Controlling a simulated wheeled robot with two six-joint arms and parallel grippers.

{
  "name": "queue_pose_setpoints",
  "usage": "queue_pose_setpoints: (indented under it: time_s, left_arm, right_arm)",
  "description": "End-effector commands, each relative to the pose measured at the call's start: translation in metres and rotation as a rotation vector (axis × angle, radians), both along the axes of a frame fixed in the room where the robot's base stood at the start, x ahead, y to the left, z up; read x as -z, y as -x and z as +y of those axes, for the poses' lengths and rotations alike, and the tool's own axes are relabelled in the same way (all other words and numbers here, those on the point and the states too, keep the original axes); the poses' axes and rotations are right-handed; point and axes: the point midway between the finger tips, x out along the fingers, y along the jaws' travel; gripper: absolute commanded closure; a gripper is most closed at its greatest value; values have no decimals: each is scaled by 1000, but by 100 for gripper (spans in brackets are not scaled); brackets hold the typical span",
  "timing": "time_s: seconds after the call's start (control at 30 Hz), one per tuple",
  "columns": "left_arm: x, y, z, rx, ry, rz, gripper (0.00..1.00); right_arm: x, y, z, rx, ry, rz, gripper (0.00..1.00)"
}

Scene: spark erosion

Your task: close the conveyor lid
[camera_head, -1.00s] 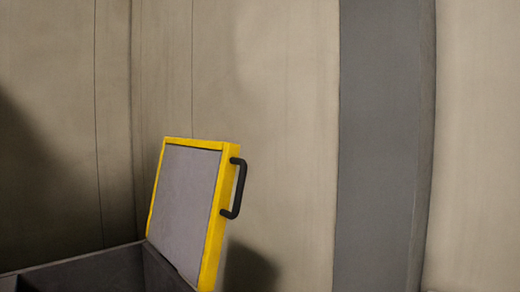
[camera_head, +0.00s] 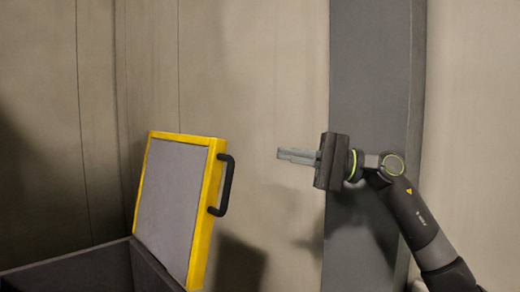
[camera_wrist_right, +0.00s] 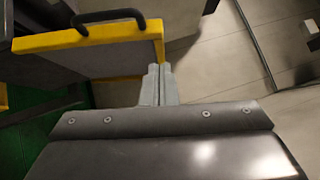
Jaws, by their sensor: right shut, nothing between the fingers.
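The conveyor lid (camera_head: 178,200) is a grey panel with a yellow frame. It stands open, tilted up at the right end of a dark box (camera_head: 85,272) in the head view. A black handle (camera_head: 227,186) is on its right-hand edge. The lid's yellow edge (camera_wrist_right: 95,37) and the handle (camera_wrist_right: 108,22) also show at the top left of the right wrist view. My right gripper (camera_head: 280,154) is shut and empty, to the right of the handle and apart from it, pointing left. Its closed fingers show in the right wrist view (camera_wrist_right: 158,72). My left gripper is not in view.
A beige wall (camera_head: 270,90) stands behind the lid, with a grey pillar (camera_head: 368,80) behind my right arm. Open space lies between the handle and my right gripper. The right wrist view shows a green surface (camera_wrist_right: 38,138) at lower left and pale floor (camera_wrist_right: 215,70) at right.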

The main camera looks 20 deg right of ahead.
Motion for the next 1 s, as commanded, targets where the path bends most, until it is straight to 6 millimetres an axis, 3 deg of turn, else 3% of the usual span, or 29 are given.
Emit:
queue_pose_setpoints:
  time_s: [0.5, 0.7, 1.0]
  left_arm:
    - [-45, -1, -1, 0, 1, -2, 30]
    - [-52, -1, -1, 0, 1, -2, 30]
    - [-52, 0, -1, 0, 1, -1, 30]
  right_arm:
    - [-17, -29, 70, -6, -7, 3, 100]
    - [-18, -36, 84, -3, -5, 4, 100]
    - [-16, -38, 87, -1, -4, 4, 100]
